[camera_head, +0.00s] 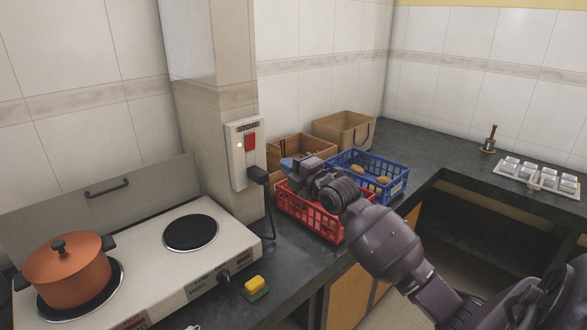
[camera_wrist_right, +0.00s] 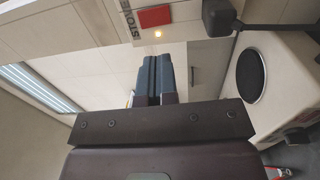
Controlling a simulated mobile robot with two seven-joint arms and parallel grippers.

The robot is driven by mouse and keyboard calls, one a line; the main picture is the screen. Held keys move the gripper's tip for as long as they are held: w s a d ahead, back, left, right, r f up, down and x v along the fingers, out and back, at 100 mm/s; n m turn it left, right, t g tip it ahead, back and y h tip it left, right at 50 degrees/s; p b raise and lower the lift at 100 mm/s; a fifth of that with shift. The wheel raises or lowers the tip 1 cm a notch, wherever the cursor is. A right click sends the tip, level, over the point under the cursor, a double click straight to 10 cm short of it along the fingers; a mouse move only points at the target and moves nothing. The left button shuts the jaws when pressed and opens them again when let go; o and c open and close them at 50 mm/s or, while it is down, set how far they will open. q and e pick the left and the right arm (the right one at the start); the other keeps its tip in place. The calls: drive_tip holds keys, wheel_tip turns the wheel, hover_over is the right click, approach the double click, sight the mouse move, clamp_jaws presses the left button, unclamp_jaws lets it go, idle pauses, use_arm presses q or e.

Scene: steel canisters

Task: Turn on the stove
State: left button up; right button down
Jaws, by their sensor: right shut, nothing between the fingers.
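The white stove (camera_head: 150,262) has two black burners and stands at the left of the head view. Its right burner (camera_head: 190,232) is bare. A black knob (camera_head: 223,275) is on its front panel. A wall switch box (camera_head: 237,165) marked STOVE is on the pillar, with a red switch (camera_head: 249,142) and a small glowing light (camera_head: 239,146). The red switch (camera_wrist_right: 155,17) and light (camera_wrist_right: 158,34) also show in the wrist view. My right gripper (camera_head: 287,164) is shut and empty, right of the switch box and apart from it; its fingers (camera_wrist_right: 155,77) are together. My left gripper is out of view.
An orange pot (camera_head: 68,275) covers the left burner. A black plug and cord (camera_head: 258,176) hang from the switch box. Red (camera_head: 310,215) and blue (camera_head: 392,188) baskets stand beneath and beyond my right arm. A yellow sponge (camera_head: 254,284) lies by the stove.

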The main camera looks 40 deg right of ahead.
drive_tip(key=shift+s+f, duration=0.1)
drive_tip(key=shift+s, duration=0.65)
drive_tip(key=s+a+f+m+g, duration=0.1)
drive_tip(key=s+a+f+m, duration=0.2)
drive_tip(key=f+m, duration=0.25)
drive_tip(key=s+a+f+m+g+h, duration=0.1)
drive_tip(key=s+a+f+m, duration=0.25)
drive_tip(key=f, duration=0.35)
drive_tip(key=s+a+f+m+g, duration=0.1)
drive_tip(key=s+a+f+m, duration=0.15)
drive_tip(key=f+m, duration=0.3)
drive_tip(key=s+a+f+m+g, duration=0.1)
drive_tip(key=s+a+f+g, duration=0.1)
drive_tip(key=s+f, duration=0.6)
drive_tip(key=s+a+f+m+g, duration=0.2)
drive_tip(key=s+a+f, duration=0.3)
drive_tip(key=s, duration=0.8)
wheel_tip(320, 180, down, 3)
drive_tip(key=shift+s+a+f+g+h, duration=0.1)
drive_tip(key=shift+s+a+g+h, duration=0.1)
drive_tip(key=shift+s+g+h, duration=0.15)
